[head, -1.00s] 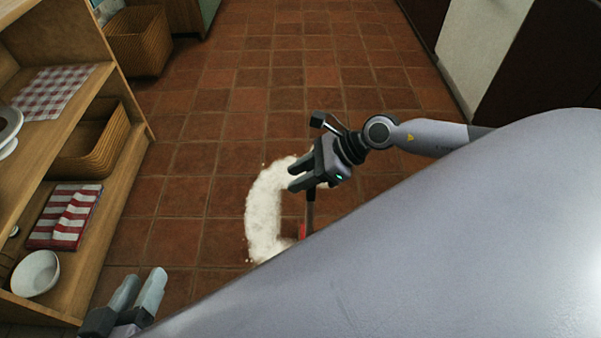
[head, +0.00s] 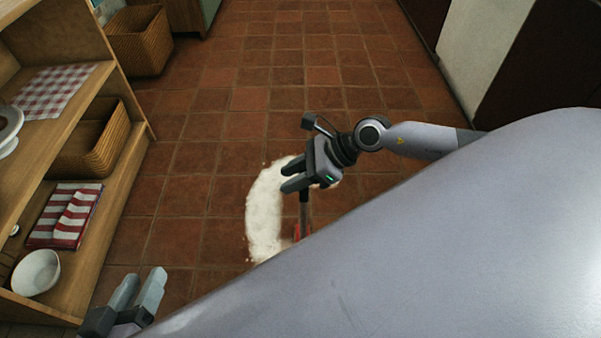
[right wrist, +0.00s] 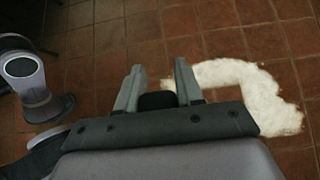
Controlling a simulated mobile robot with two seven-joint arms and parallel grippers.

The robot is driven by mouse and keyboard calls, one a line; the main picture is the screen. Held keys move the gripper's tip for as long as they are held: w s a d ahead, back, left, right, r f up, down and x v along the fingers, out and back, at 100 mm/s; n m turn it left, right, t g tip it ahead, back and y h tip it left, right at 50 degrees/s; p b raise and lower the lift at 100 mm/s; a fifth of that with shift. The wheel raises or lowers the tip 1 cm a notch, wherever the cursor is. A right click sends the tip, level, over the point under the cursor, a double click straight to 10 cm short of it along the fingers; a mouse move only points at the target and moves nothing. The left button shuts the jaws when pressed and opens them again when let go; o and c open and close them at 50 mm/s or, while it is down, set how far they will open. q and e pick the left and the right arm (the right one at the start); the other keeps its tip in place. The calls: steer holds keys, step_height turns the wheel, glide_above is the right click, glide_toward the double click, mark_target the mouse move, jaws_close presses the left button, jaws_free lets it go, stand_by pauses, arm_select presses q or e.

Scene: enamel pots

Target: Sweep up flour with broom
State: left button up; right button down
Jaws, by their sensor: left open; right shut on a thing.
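White flour (head: 263,215) lies in a curved band on the tiled floor. It also shows in the right wrist view (right wrist: 250,85), to the right of the fingers. My right gripper (head: 290,177) is above the flour's upper right part, shut on the dark handle of the broom (head: 304,213). The handle runs down from the gripper, and a red part of the broom shows by the flour's right side. My own body hides the rest of the broom. In the right wrist view the dark handle end sits between the fingers (right wrist: 157,92). My left gripper (head: 138,290) is open and empty at lower left.
A wooden shelf (head: 130,165) stands at left, with a wicker basket, a striped red and white cloth (head: 66,215) and a white bowl (head: 36,272). Another basket (head: 140,40) is at upper left. The tiled floor beyond the flour is clear.

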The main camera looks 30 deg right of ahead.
mark_target(300, 165)
steer(key=w+a+b, duration=0.1)
steer(key=w+a, duration=0.5)
steer(key=a, duration=0.4)
steer(key=w+a+b, duration=0.1)
steer(key=w+a, duration=0.5)
steer(key=a, duration=0.3)
steer(key=s+d+p, duration=0.1)
steer(key=s+d, duration=0.3)
steer(key=d, duration=0.2)
steer(key=s+d+p, duration=0.1)
steer(key=s+d, duration=0.3)
steer(key=d, duration=0.3)
steer(key=s+d+p, duration=0.1)
steer(key=s+d, duration=0.3)
steer(key=d, duration=0.3)
steer(key=shift+s+d+p, duration=0.1)
steer(key=shift+s+p, duration=0.2)
steer(key=shift+s, duration=0.1)
steer(key=shift+d+r, duration=0.15)
steer(key=shift+r, duration=0.05)
step_height(300, 165, up, 4)
steer(key=p, duration=0.4)
steer(key=shift+f, duration=0.1)
